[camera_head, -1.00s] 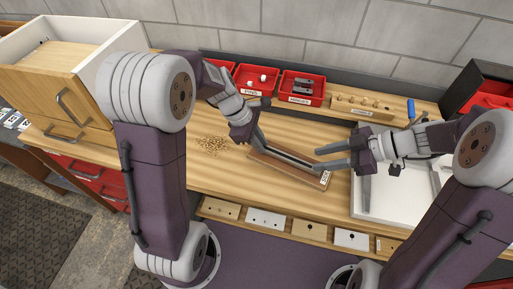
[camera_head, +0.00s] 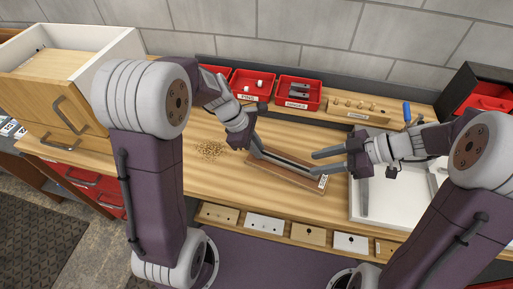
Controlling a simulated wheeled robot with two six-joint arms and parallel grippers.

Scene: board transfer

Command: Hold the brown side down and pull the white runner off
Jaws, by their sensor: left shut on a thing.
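The brown side (camera_head: 285,179) is a flat brown board lying on the wooden workbench, with a small white label at its right end. A slim runner (camera_head: 288,163), dark and pale grey here, lies along its top. My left gripper (camera_head: 256,150) is shut at the left end of the board; its fingers hide the exact contact. My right gripper (camera_head: 328,162) is open, with its fingers pointing left beside the right end of the board and runner. I cannot tell whether its fingers touch the runner.
A pile of small brown bits (camera_head: 209,151) lies left of the board. Red bins (camera_head: 298,93) and a wooden peg rack (camera_head: 358,108) stand at the back. A white tray (camera_head: 385,212) is at the right. Several small panels (camera_head: 265,221) line the front edge.

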